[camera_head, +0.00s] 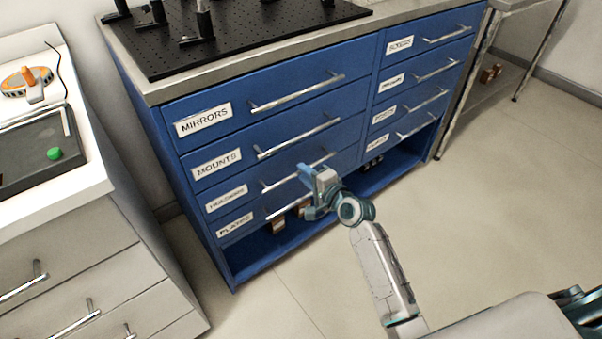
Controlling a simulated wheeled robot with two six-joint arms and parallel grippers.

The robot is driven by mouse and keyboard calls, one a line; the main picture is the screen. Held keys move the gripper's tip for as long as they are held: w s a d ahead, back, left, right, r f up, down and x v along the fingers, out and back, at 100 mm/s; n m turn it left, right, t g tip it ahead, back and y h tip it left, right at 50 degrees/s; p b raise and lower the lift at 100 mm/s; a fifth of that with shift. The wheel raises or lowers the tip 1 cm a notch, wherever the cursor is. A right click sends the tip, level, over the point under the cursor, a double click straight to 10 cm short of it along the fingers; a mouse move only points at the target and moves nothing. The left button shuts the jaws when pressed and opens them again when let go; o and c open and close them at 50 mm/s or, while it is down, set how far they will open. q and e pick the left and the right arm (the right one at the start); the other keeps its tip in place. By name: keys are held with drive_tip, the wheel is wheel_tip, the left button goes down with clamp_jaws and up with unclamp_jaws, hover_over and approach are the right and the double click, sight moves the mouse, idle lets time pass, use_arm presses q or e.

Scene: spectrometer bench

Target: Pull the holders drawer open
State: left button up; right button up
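The blue cabinet (152,126) has two columns of drawers with bar handles, and all look closed. In the left column the top labels read MIRRORS and MOUNTS, and the bottom one looks like PLATES. The third label (226,198) is blurred; I cannot read it surely as holders. Its drawer has a silver bar handle (283,180). My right gripper (306,191) is in front of the lower left-column drawers, near the right parts of the third and fourth handles. Its fingers look spread; contact with a handle cannot be told. My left gripper is not in view.
A black perforated board (240,42) with posts lies on the cabinet top. An open shelf under the drawers holds several small items. A white drawer unit (60,262) stands at the left, with a dark tray on it. The floor (500,200) at the right is clear.

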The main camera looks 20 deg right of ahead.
drive_tip(key=shift+x, duration=1.3)
clamp_jaws()
drive_tip(key=shift+s, duration=0.1)
